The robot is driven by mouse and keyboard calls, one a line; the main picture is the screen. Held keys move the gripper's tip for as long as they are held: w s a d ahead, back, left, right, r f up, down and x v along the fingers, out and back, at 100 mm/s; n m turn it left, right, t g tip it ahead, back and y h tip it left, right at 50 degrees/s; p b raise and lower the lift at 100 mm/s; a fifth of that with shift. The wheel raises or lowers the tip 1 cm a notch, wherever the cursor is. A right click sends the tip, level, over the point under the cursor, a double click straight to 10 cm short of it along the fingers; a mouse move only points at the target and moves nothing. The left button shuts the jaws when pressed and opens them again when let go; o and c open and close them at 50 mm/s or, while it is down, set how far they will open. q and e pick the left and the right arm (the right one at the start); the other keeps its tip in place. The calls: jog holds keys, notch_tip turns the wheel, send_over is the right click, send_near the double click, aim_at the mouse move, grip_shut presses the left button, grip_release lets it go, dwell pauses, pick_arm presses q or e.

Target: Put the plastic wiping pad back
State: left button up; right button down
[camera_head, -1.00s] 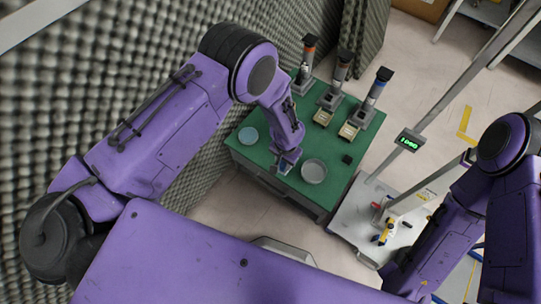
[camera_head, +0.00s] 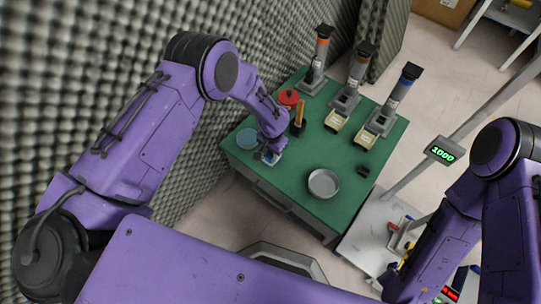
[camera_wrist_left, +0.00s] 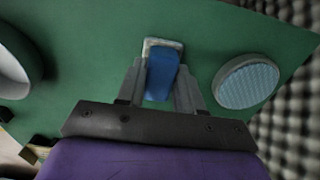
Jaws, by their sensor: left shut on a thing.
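My left gripper (camera_head: 268,154) is over the front left part of the green table (camera_head: 310,150). In the left wrist view its two fingers (camera_wrist_left: 160,88) are closed on the sides of a blue piece with a pale base, which I take for the plastic wiping pad (camera_wrist_left: 161,78). The pad's pale edge (camera_head: 271,160) shows under the gripper in the head view. I cannot tell whether it touches the table. A round dish with a light blue textured face (camera_head: 247,138) lies just left of the gripper, and right of it in the wrist view (camera_wrist_left: 247,84). My right gripper is not in view.
A round grey pan (camera_head: 323,183) sits right of the gripper. Several dispensers (camera_head: 353,76) line the back. A foam wall (camera_head: 270,45) borders the left.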

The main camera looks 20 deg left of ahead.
pick_arm(q)
jog(key=shift+d+r, duration=0.1)
jog(key=shift+r, duration=0.05)
jog(key=shift+f, duration=0.25)
jog(key=o, duration=1)
jog(key=shift+r, duration=0.1)
